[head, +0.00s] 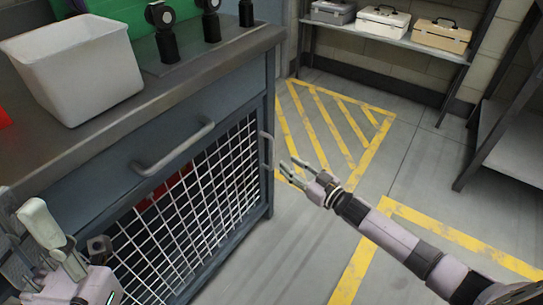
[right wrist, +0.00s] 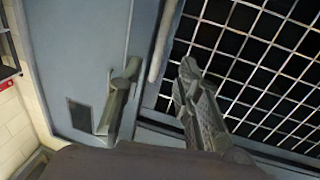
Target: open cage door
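The cage door (head: 190,215) is a white wire mesh in a grey-blue frame below the workbench drawer, and it looks shut. Its upright bar handle (head: 268,150) is at the door's right edge. My right gripper (head: 292,170) is just right of this handle, fingers apart and pointing toward it. In the right wrist view, the handle (right wrist: 163,45) runs between the two open fingers, with the mesh (right wrist: 260,70) on the right; I cannot tell whether they touch it. My left gripper (head: 70,245) is at the lower left, in front of the cabinet; its finger opening is unclear.
A drawer with a horizontal handle (head: 173,150) is above the door. A white bin (head: 75,70) and several black items stand on the workbench top (head: 205,80). Something red shows behind the mesh. The floor right of the cabinet is clear, with yellow markings (head: 335,120). Shelves stand behind.

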